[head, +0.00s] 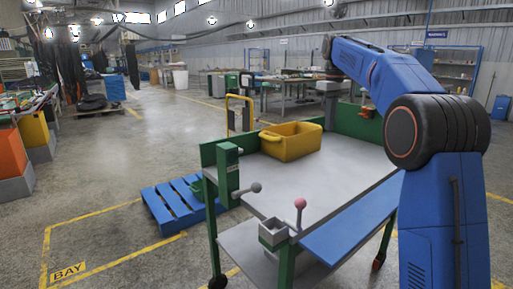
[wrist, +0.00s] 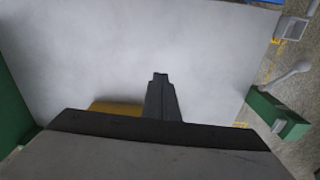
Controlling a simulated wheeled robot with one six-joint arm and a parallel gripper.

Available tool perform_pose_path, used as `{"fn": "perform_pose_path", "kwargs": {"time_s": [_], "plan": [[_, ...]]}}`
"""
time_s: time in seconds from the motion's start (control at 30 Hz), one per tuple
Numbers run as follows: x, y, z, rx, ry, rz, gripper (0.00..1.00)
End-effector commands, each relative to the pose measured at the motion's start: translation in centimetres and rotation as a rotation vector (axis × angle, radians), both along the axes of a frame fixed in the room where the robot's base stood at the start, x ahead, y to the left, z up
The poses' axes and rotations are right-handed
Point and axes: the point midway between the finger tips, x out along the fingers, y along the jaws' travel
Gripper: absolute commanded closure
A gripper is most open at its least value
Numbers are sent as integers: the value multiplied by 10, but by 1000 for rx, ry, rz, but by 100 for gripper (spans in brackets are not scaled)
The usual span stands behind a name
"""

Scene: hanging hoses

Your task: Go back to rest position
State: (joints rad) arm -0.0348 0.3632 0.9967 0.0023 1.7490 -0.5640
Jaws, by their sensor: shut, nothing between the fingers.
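My gripper (head: 330,124) hangs at the end of my raised blue arm, pointing down above the far part of the workbench (head: 350,175), to the right of the yellow bin. In the wrist view my gripper (wrist: 160,78) shows as dark fingers closed together, with nothing between them. Below it lies the bare pale grey bench top (wrist: 120,50). The fingers appear apart from the surface and from the bin.
A yellow bin (head: 290,141) stands on the bench, partly hidden in the wrist view (wrist: 115,108). Green panels (head: 358,124) edge the bench. Levers with a grey knob (head: 256,187) and a pink knob (head: 300,203) rise at its front. A blue pallet (head: 180,203) lies left.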

Motion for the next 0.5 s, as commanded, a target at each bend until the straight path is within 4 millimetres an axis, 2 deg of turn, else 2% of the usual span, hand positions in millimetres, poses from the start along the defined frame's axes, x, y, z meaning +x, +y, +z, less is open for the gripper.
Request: {"fn": "perform_pose_path", "kwargs": {"time_s": [0.27,0.5], "plan": [[-45,-4,8,4,-36,-54,100],[-110,-9,6,11,-86,-133,100]]}}
